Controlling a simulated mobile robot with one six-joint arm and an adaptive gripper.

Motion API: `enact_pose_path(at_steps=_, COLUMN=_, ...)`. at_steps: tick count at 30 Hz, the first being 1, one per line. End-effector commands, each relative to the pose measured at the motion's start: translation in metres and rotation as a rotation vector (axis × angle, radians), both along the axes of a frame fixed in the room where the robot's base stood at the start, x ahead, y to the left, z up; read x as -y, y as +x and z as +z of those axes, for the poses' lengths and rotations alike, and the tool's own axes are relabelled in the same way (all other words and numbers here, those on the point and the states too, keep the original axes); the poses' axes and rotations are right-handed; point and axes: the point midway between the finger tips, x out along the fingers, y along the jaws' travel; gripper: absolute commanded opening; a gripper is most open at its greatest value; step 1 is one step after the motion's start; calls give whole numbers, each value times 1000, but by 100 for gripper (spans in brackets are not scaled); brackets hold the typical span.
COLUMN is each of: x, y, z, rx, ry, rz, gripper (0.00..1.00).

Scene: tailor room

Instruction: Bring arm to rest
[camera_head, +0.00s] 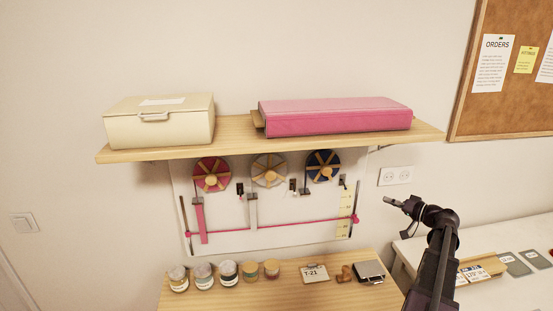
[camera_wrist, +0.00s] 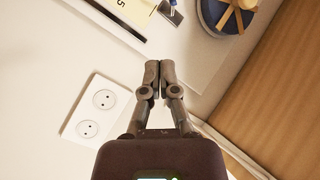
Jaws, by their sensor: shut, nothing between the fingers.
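My gripper (camera_head: 391,201) is raised at the right in the head view, in front of the wall and below the right end of the shelf. It points to the left. In the wrist view my gripper (camera_wrist: 152,66) has its two fingers together, with nothing between them. A white wall socket (camera_wrist: 97,112) is beside the fingers there, and a blue ribbon spool (camera_wrist: 222,14) shows at the top.
The wooden shelf (camera_head: 230,144) holds a cream box (camera_head: 158,122) and a pink box (camera_head: 335,117). Below, the wooden table (camera_head: 240,293) carries several jars, a T-21 tag (camera_head: 314,273) and a stamp (camera_head: 344,274). A white table (camera_head: 520,240) with cards stands at the right.

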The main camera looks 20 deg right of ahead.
Motion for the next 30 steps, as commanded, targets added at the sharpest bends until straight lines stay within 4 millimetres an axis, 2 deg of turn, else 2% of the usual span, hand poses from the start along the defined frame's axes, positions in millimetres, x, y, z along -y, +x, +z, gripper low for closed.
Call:
enact_pose_path(at_steps=5, x=-3, y=1, z=-1, rx=-4, ry=0, rz=4, gripper=0)
enact_pose_path(at_steps=11, x=-27, y=12, z=-10, rx=-52, ry=-7, rz=41, gripper=0)
enact_pose_path(at_steps=14, x=-52, y=22, z=-20, rx=-101, ry=-13, rz=76, gripper=0)
enact_pose_path(at_steps=21, x=-131, y=46, z=-52, rx=-270, ry=-48, rz=187, gripper=0)
enact_pose_path(at_steps=30, x=-229, y=58, z=-92, rx=-494, ry=-124, rz=307, gripper=0)
